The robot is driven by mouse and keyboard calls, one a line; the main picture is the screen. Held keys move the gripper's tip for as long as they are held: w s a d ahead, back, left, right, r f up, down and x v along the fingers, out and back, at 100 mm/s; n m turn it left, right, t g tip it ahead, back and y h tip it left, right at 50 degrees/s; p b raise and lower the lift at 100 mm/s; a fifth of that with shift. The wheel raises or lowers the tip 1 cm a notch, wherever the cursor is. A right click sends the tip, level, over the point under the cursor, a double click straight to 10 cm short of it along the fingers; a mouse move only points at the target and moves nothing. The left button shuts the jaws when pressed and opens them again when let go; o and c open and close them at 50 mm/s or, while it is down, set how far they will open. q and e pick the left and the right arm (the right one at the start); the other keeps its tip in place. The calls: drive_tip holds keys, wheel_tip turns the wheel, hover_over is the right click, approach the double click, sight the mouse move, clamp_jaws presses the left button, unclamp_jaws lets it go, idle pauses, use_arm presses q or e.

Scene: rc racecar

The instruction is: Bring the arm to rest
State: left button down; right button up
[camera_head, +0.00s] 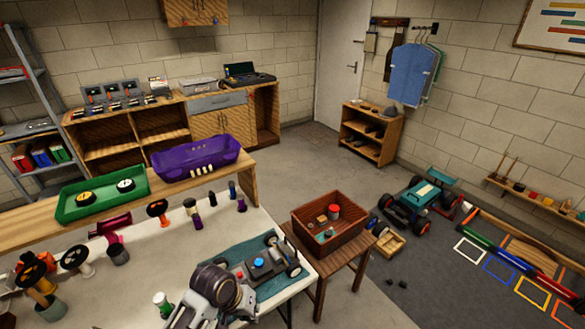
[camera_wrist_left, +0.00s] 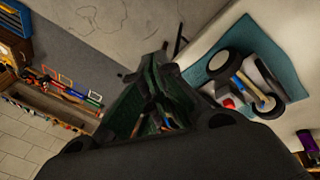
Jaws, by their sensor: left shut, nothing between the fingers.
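My left gripper (camera_head: 213,296) shows at the bottom of the head view, over the front edge of the white worktable (camera_head: 140,262). In the left wrist view its dark fingers (camera_wrist_left: 160,80) are together, with nothing between them. A small car chassis (camera_head: 260,268) with black wheels and a blue part lies on a teal mat (camera_head: 222,258), just beyond the gripper and partly hidden by it. The chassis (camera_wrist_left: 245,85) also shows to the right of the fingers in the wrist view, apart from them. My right gripper is in neither view.
A brown wooden box (camera_head: 327,238) with small parts stands on a stool right of the table. Several wheels and small cylinders stand on the table's left. A green tray (camera_head: 70,207) and a purple car body (camera_head: 195,160) sit behind.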

use_arm(q)
drive_tip(key=shift+s+a+r+m+t+y, duration=0.8)
drive_tip(key=shift+s+a+r+y, duration=0.65)
drive_tip(key=shift+s+a, duration=3.2)
wheel_tip(320, 180, down, 34)
drive_tip(key=s+a+r+g, duration=0.1)
drive_tip(key=a, duration=0.1)
drive_tip(key=s+a+f, duration=0.2)
drive_tip(key=s+f, duration=0.8)
drive_tip(key=s, duration=0.1)
drive_tip(key=s+a+f+g, duration=0.1)
drive_tip(key=s+f, duration=0.9)
drive_tip(key=s, duration=0.1)
drive_tip(key=shift+s+a+f, duration=0.15)
drive_tip(key=shift+a, duration=0.25)
